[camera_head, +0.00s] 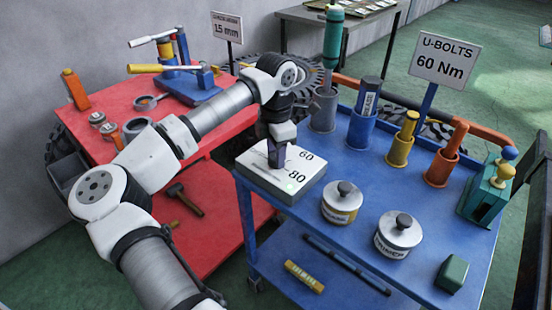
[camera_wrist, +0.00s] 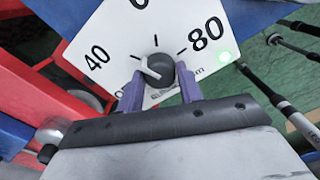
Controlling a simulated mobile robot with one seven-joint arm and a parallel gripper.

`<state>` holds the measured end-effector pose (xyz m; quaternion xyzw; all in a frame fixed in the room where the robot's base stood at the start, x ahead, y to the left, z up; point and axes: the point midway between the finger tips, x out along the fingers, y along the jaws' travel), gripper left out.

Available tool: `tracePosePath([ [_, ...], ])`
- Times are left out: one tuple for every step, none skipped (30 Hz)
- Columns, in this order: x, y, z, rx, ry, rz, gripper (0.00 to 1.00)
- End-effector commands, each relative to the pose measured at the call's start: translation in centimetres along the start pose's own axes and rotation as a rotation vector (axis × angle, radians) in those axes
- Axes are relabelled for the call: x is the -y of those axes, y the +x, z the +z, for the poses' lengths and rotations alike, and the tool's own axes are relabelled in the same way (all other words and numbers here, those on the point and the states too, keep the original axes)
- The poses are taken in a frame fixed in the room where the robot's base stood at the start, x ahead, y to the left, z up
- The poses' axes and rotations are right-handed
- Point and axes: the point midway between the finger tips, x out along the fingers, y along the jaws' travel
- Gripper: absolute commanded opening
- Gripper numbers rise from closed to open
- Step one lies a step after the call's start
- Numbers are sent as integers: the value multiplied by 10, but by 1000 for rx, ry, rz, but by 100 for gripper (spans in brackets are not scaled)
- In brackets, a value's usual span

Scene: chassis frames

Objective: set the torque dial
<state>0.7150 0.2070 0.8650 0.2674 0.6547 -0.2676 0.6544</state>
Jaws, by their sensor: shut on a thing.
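The torque dial is a dark round knob (camera_wrist: 160,71) on a white box (camera_head: 255,178) at the near left corner of the blue cart. The dial face (camera_wrist: 110,28) reads 40 at left, 60 at the top, partly cut off, and 80 at right. A short white pointer on the knob points up and left, on the 40 side of the 60 tick. My gripper (camera_wrist: 160,74) has its purple fingers on both sides of the knob, shut on it. In the head view my gripper (camera_head: 277,158) hides the knob. A sign (camera_head: 445,61) reads "U-BOLTS 60 Nm".
A green light (camera_wrist: 225,56) glows near the 80. A red cart (camera_head: 110,95) stands left.

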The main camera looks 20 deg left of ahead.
Motion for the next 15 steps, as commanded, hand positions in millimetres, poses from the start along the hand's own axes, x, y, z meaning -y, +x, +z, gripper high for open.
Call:
tracePosePath([
  [0,2,0,1,45,3,13],
  [0,2,0,1,73,3,13],
  [0,2,0,1,111,3,13],
  [0,2,0,2,140,2,13],
  [0,2,0,2,168,2,13],
  [0,2,0,2,206,2,13],
  [0,2,0,1,235,3,13],
  [0,1,0,1,263,3,13],
  [0,1,0,1,301,3,13],
  [0,1,0,1,330,2,13],
  [0,1,0,2,359,2,13],
  [0,1,0,2,396,2,13],
  [0,1,0,2,425,2,13],
  [0,1,0,1,454,2,13],
  [0,0,0,1,491,2,13],
])
